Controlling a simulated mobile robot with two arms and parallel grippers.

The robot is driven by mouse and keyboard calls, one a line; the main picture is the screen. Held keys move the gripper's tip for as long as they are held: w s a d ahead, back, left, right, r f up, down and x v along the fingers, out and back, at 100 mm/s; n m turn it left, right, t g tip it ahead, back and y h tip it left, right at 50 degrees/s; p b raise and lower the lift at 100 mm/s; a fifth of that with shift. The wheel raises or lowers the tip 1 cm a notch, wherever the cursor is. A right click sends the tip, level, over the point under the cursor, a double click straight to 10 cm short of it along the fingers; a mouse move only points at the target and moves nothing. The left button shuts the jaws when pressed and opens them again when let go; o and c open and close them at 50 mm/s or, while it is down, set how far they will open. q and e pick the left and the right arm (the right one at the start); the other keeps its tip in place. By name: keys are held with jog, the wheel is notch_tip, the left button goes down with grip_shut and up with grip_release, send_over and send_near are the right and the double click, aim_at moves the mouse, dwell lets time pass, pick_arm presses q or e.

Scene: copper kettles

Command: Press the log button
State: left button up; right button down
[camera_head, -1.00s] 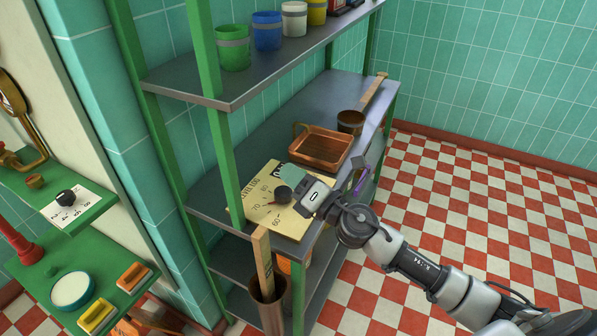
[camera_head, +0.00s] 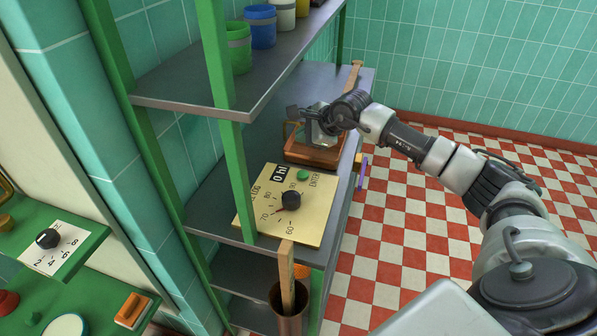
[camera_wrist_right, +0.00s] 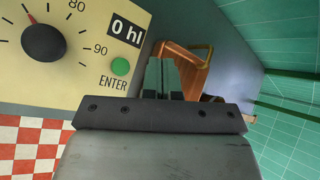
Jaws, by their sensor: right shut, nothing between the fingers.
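The cream log panel (camera_head: 318,222) lies on the middle shelf, with a dark dial knob (camera_head: 291,200), a "0 hl" display (camera_head: 281,174) and a round green button (camera_head: 303,175) beside the word ENTER. In the right wrist view the green button (camera_wrist_right: 121,66) shows left of the fingers, unobstructed. My right gripper (camera_head: 293,113) is shut and empty, above the copper tray and beyond the panel, apart from the button. Its fingers also show in the right wrist view (camera_wrist_right: 162,76). My left gripper is not in view.
The copper tray (camera_head: 312,155) sits behind the panel. A green shelf post (camera_head: 233,165) stands at the panel's left. Several coloured cups, such as a green one (camera_head: 238,48), stand on the upper shelf. A wooden stick rises from a copper-coloured pot (camera_head: 290,322) in front.

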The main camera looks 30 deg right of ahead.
jog(key=b, duration=0.4)
send_over(302, 174)
notch_tip(302, 174, down, 8)
jog(key=shift+s+r, duration=0.1)
jog(key=shift+r, duration=0.1)
jog(key=shift+f+b, duration=0.65)
jog(key=shift+f, duration=0.05)
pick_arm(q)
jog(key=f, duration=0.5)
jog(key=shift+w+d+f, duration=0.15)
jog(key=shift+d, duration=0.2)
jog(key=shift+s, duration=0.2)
pick_arm(e)
jog(key=shift+r, duration=0.1)
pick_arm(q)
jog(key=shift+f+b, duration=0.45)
pick_arm(e)
jog(key=shift+f, duration=0.45)
